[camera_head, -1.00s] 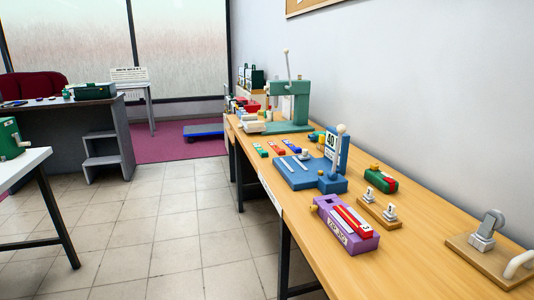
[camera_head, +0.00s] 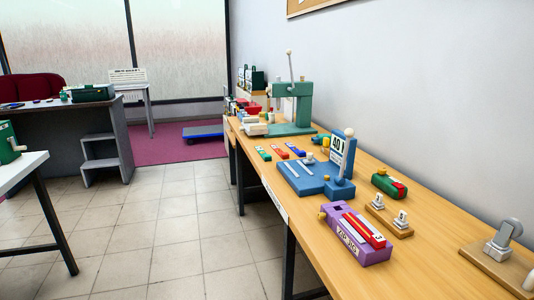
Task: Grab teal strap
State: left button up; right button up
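No strap can be made out for certain. A small green or teal strip (camera_head: 263,153) lies flat on the wooden table (camera_head: 420,265), left of a red-orange strip (camera_head: 279,152) and a blue strip (camera_head: 296,150). It is too small to tell whether it is the teal strap. Neither of my grippers is in view.
A blue device (camera_head: 305,177) with an upright sign, a purple box (camera_head: 356,237), a green-and-red block (camera_head: 389,186) and a green press (camera_head: 291,108) stand on the table. A grey desk (camera_head: 70,140) and a white table (camera_head: 20,168) are at left. Tiled floor (camera_head: 175,233) between is clear.

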aim_at(266, 158)
jog(key=i+j+z, duration=0.15)
jog(key=i+j, duration=0.25)
jog(key=i+j+z, duration=0.2)
jog(key=i+j, duration=0.2)
jog(key=i+j+z, duration=0.15)
jog(key=i+j, duration=0.2)
jog(key=j, duration=0.25)
jog(key=i+j+z, duration=0.2)
jog(key=j, duration=0.35)
jog(key=i+j+z, duration=0.15)
jog(key=i+j, duration=0.2)
jog(key=j, duration=0.25)
jog(key=i+j+z, duration=0.2)
jog(key=j, duration=0.45)
jog(key=i+j+z, duration=0.15)
jog(key=j, duration=0.55)
jog(key=i+j+z, duration=0.2)
jog(key=j, duration=0.5)
jog(key=i+l, duration=0.05)
